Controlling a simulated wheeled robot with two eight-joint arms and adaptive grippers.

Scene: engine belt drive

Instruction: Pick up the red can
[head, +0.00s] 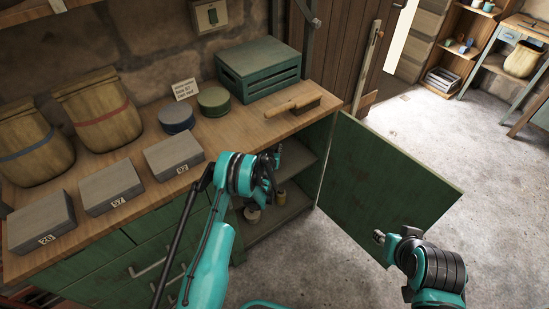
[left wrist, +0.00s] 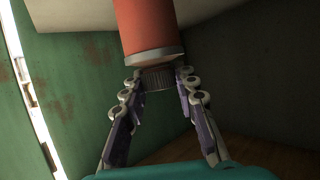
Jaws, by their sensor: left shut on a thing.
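The red can (left wrist: 148,28) shows large in the left wrist view, with a pale rim and a dark ribbed cap (left wrist: 158,78) at its near end. My left gripper (left wrist: 158,80) is shut on this cap, one finger on each side. In the head view my left gripper (head: 272,170) is inside the open green cabinet; the can is hidden there behind my arm. My right gripper (head: 379,237) is away from the cabinet, in front of the open door, and its fingers are too small to judge.
The green cabinet door (head: 385,185) stands open to the right. Small containers (head: 252,213) sit on a lower shelf. The wooden worktop (head: 235,133) above holds grey boxes (head: 112,187), round tins (head: 214,101), a brush (head: 293,106) and a green crate (head: 258,69). Floor at right is clear.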

